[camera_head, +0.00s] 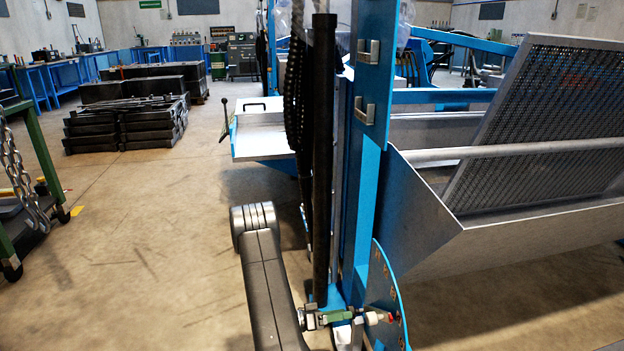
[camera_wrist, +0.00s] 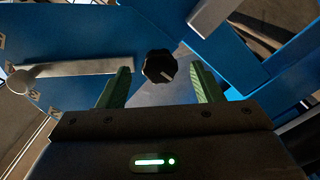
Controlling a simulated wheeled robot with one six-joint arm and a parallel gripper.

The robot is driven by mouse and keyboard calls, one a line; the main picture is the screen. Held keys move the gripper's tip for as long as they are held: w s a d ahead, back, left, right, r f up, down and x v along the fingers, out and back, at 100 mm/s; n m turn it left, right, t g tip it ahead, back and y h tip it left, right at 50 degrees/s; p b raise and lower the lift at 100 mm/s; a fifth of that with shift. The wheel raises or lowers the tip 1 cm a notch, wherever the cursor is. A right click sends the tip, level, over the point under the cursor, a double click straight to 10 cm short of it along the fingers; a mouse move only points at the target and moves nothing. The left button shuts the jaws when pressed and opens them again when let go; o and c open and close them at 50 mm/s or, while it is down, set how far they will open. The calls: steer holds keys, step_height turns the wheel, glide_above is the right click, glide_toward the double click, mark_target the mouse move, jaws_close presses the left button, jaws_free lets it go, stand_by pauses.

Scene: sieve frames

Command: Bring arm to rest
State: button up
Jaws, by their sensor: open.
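My gripper (camera_wrist: 162,88) shows in the wrist view with its two green fingers spread apart. A black knob (camera_wrist: 158,67) stands in the gap between the fingers, a little beyond their tips, and I see no contact. The knob sits by a blue metal panel (camera_wrist: 80,93). In the head view my grey arm (camera_head: 263,275) reaches up from the bottom edge beside the blue machine post (camera_head: 372,190).
A metal hopper (camera_head: 430,225) with a perforated sieve frame (camera_head: 545,125) stands at the right. A black vertical tube (camera_head: 323,160) is close to my arm. Dark stacked frames (camera_head: 125,125) and a green trolley with a chain (camera_head: 40,165) are at the left. The floor (camera_head: 150,240) between is clear.

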steer(key=shift+w+d, duration=0.15)
steer(key=shift+d, duration=0.65)
steer(key=shift+w+d, duration=0.15)
steer(key=shift+d, duration=0.6)
steer(key=shift+a, duration=0.1)
